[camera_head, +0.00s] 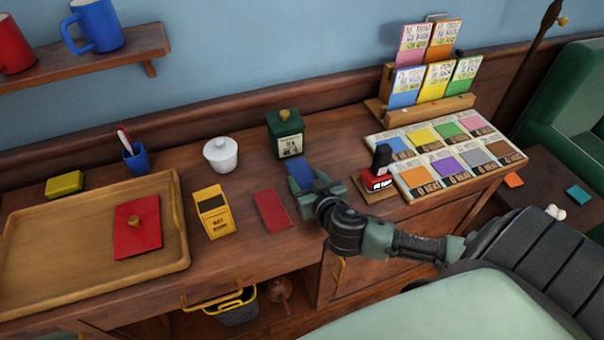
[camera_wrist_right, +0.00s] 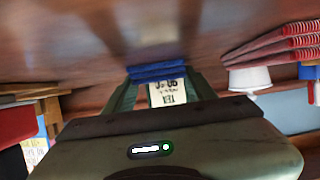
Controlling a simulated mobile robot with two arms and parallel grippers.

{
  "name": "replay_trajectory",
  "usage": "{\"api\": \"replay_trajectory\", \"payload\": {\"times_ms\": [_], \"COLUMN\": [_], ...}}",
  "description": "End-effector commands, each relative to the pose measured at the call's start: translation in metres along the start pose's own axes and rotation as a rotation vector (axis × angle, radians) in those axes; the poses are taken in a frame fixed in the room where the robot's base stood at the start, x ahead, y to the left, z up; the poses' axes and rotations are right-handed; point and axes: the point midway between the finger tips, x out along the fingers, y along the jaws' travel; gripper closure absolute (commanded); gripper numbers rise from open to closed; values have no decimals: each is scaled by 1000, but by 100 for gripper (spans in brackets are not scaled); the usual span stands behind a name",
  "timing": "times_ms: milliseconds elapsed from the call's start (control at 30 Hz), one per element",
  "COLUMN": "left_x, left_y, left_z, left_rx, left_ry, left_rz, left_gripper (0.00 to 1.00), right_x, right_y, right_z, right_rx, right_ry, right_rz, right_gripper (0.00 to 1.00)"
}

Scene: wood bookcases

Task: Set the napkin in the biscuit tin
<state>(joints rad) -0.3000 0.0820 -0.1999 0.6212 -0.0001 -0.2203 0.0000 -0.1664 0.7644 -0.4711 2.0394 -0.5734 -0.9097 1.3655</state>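A folded blue cloth (camera_head: 300,175), apparently a napkin, lies on the wooden counter; in the right wrist view the blue folds (camera_wrist_right: 157,73) show just beyond the fingertips. A green tin (camera_head: 286,135) with a gold knob and pale label stands behind the blue cloth. A red square piece (camera_head: 137,240) with a gold knob is on the tray. I cannot tell which holds biscuits. My left gripper is out of view.
A yellow box (camera_head: 214,212), a white lidded pot (camera_head: 220,158) and a wooden tray (camera_head: 60,270) are to the left. A red-and-black stamp (camera_head: 377,177) stands close right of my gripper, before a board of coloured cards (camera_head: 440,158). A shelf (camera_head: 120,50) holds mugs.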

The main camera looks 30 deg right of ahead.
Motion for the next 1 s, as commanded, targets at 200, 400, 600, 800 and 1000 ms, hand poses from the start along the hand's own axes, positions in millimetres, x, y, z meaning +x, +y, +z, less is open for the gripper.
{"api": "replay_trajectory", "payload": {"times_ms": [200,400,600,800,1000], "left_x": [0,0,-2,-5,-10], "left_y": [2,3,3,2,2], "left_z": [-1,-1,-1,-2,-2], "left_rx": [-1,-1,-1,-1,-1], "left_ry": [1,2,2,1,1], "left_rz": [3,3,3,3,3], "left_gripper": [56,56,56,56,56], "right_x": [0,-1,-6,-22,-42], "right_y": [0,0,0,0,-1], "right_z": [0,-2,-16,-53,-104], "right_rx": [0,0,2,2,4], "right_ry": [0,1,3,5,8], "right_rz": [0,0,0,-1,-2], "right_gripper": [91,91,91,91,91]}}
